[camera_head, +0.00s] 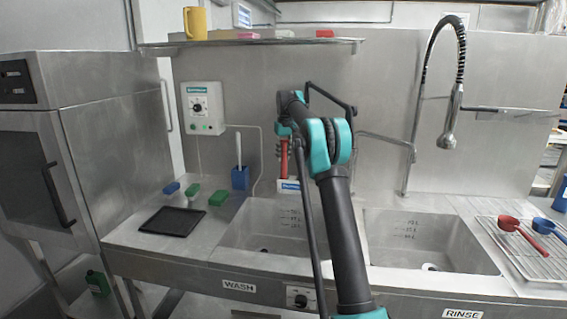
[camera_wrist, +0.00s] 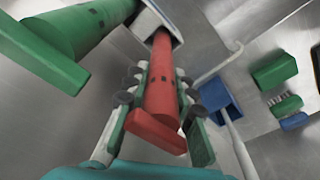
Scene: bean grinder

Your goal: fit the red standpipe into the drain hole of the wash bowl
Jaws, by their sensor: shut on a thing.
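The red standpipe (camera_wrist: 160,90) is between the fingers of my gripper (camera_wrist: 154,98) in the wrist view, its wide end towards the camera. Its far end is at the opening of a pale holder (camera_wrist: 150,20); I cannot tell whether it is inside. In the head view the red standpipe (camera_head: 284,158) hangs below my gripper (camera_head: 284,145) at the back wall, partly hidden by my arm. The wash bowl (camera_head: 240,232) is the left sink, with its dark drain hole (camera_head: 264,250) in the floor, left of my arm.
A green pipe-like thing (camera_wrist: 50,55) stands close beside my gripper. A blue holder with a brush (camera_head: 240,177), green and blue brushes (camera_head: 194,193) and a black tray (camera_head: 172,221) are left of the wash bowl. The rinse bowl (camera_head: 425,235) and tap (camera_head: 412,150) are right.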

